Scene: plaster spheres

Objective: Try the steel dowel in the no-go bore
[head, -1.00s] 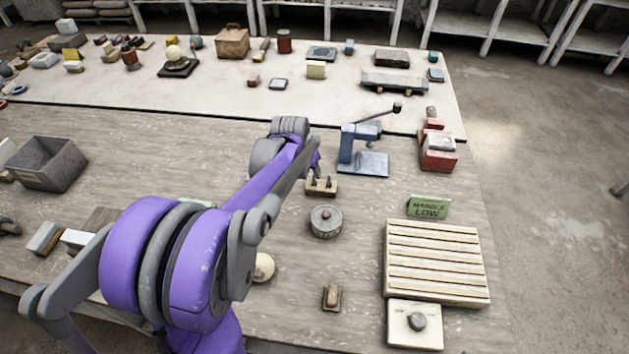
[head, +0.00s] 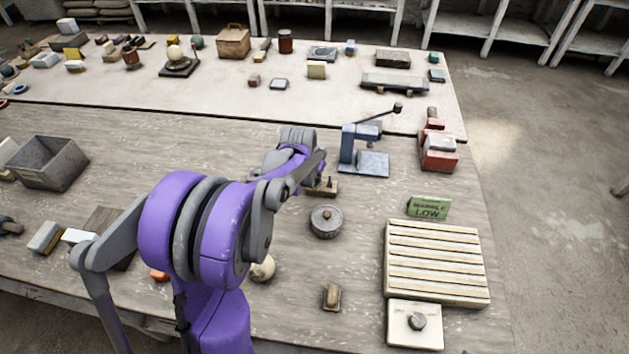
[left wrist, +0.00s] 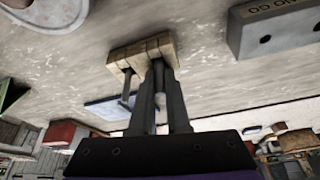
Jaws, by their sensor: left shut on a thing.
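My left gripper (head: 316,178) is at the small wooden rack (head: 328,190), partly hidden by its own arm. In the left wrist view the gripper (left wrist: 158,72) is shut on a pale grey pin, the steel dowel (left wrist: 161,102), mostly covered by the fingers. The fingertips are close against the wooden rack (left wrist: 140,52); I cannot tell whether the dowel is still seated in it. A second dark pin (left wrist: 127,88) stands in the rack beside the fingers. A grey block marked NO GO (left wrist: 275,28), with dark bores, is at upper right there; my arm seems to hide it in the head view.
A blue lever press (head: 362,160) stands just behind the rack. A round lidded tin (head: 326,222) is in front. A slatted board (head: 436,262), a green sign (head: 429,208) and a red device (head: 437,155) lie to the right. A grey bin (head: 48,162) is far left.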

